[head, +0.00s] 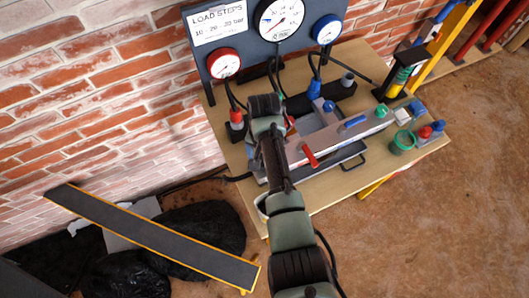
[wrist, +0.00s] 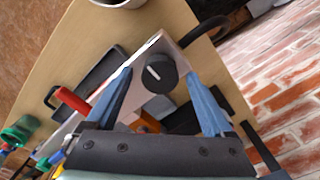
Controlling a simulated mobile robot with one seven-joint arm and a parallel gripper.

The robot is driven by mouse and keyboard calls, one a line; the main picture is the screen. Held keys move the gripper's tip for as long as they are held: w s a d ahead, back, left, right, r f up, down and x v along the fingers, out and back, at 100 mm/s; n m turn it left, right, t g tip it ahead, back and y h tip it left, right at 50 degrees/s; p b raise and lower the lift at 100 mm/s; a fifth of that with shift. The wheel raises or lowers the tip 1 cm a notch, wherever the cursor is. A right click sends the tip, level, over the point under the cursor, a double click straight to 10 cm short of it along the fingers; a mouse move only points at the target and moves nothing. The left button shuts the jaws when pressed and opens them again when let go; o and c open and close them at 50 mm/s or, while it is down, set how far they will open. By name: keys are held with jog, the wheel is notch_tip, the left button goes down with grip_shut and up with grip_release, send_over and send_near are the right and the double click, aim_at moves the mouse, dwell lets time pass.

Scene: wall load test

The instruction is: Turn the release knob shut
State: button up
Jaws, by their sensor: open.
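The black round knob (wrist: 157,73) with a white pointer line sits on the light-coloured body of the pump unit, seen in the wrist view. My gripper (wrist: 161,76) is open, with its blue fingers on either side of the knob in the picture. I cannot tell whether they touch it or are still above it. In the head view my arm hides the knob and the fingers. The pump unit (head: 350,136) lies on the wooden bench, with a red lever (head: 309,156) that also shows in the wrist view (wrist: 71,100).
A board with several gauges (head: 280,20) stands behind the wooden bench (head: 330,196). Hoses run down from the gauges near my arm. A green cup (head: 402,142) stands at the right. A brick wall (head: 90,80) and a dark plank (head: 150,232) are at the left.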

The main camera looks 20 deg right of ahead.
notch_tip(320, 180, up, 13)
jog(key=shift+b, duration=0.35)
dwell(0.5)
